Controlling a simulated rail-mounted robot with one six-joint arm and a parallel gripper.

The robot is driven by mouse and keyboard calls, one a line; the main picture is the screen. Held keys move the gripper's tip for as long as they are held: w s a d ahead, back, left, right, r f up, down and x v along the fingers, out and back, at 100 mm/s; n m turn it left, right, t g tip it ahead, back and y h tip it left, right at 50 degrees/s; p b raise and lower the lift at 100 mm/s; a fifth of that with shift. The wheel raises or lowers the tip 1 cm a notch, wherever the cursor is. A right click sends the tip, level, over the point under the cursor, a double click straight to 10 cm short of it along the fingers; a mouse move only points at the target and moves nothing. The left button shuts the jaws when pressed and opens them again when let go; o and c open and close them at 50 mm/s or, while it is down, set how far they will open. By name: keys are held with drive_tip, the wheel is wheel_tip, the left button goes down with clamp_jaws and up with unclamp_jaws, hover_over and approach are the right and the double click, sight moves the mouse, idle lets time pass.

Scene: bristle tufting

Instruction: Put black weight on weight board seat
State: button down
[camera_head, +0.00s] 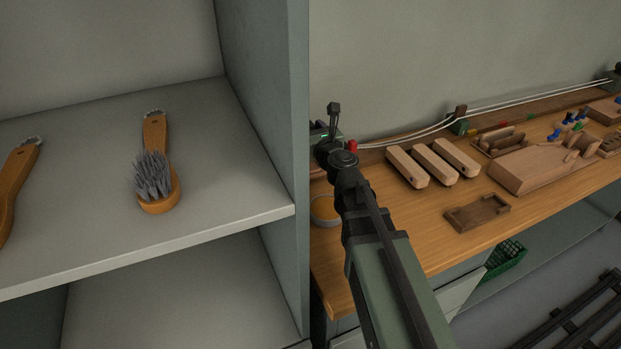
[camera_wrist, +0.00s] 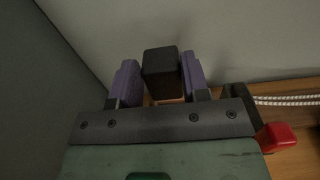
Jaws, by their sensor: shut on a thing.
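The black weight (camera_wrist: 160,72) is a dark block between the two purple finger pads of my gripper (camera_wrist: 160,84) in the wrist view. My gripper is shut on it, and the weight stands out beyond the pads against a pale wall. In the head view my arm reaches to the back left end of the workbench. There my gripper and the weight are mostly hidden by my own wrist, and I cannot tell their height above the bench. I cannot make out the weight board seat in either view.
A red piece (camera_head: 352,145) is close to my wrist; it also shows in the wrist view (camera_wrist: 277,137). A grey shelf unit (camera_head: 299,120) stands left, holding brushes (camera_head: 157,185). Wooden blocks (camera_head: 433,162) and an empty tray (camera_head: 478,212) lie right on the workbench (camera_head: 420,235).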

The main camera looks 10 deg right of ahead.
wheel_tip(320, 180, down, 9)
drive_tip(key=b, duration=0.6)
drive_tip(key=shift+b, duration=0.35)
drive_tip(key=shift+r, duration=0.25)
drive_tip(key=shift+f, duration=0.15)
drive_tip(key=c, duration=0.6)
unclamp_jaws()
